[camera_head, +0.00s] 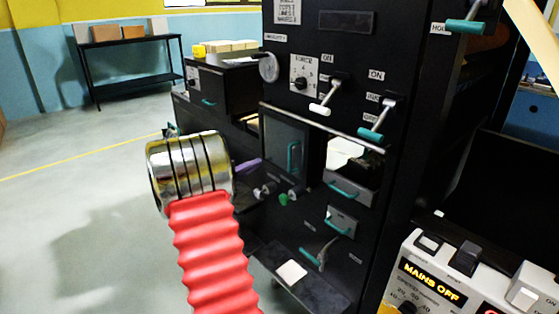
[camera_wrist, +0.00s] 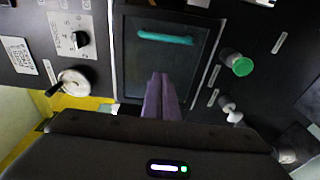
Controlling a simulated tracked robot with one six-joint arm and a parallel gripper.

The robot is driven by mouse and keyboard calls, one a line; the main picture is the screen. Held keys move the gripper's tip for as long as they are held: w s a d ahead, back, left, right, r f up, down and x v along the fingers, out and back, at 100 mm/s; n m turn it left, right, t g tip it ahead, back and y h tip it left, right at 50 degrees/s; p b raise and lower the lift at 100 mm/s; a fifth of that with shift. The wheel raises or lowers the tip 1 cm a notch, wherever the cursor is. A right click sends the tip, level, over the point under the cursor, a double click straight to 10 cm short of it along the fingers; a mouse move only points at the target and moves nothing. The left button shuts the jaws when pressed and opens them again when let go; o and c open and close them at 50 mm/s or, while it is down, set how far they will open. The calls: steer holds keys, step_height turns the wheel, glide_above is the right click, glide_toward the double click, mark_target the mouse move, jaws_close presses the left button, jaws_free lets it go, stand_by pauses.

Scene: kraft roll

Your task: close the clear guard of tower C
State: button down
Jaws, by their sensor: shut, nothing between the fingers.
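A dark see-through panel (camera_head: 277,140) with a teal upright handle (camera_head: 293,158) is on the black tower's front, under a pale rail. It looks like the clear guard; no letter C is readable. To its right an opening (camera_head: 347,150) shows a bright white interior. In the wrist view the panel (camera_wrist: 140,65) fills the middle, its teal handle (camera_wrist: 165,38) lying across the top. My gripper (camera_wrist: 161,78) has purple fingers shut together with nothing between them, in front of the panel and apart from the handle in the picture. A purple fingertip (camera_head: 248,164) shows left of the panel.
Levers (camera_head: 325,100) and a dial (camera_head: 302,76) are above the rail. A green knob (camera_wrist: 241,66) and pale knobs (camera_wrist: 230,107) stand beside the panel. A "MAINS OFF" box (camera_head: 430,282) is at lower right. Open floor (camera_head: 80,220) lies left.

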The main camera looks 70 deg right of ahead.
steer(key=shift+d+f, duration=0.2)
steer(key=shift+d, duration=0.3)
glide_toward(286, 148)
steer(key=x, duration=0.4)
steer(key=shift+s+a, duration=1.4)
steer(key=shift+s, duration=0.15)
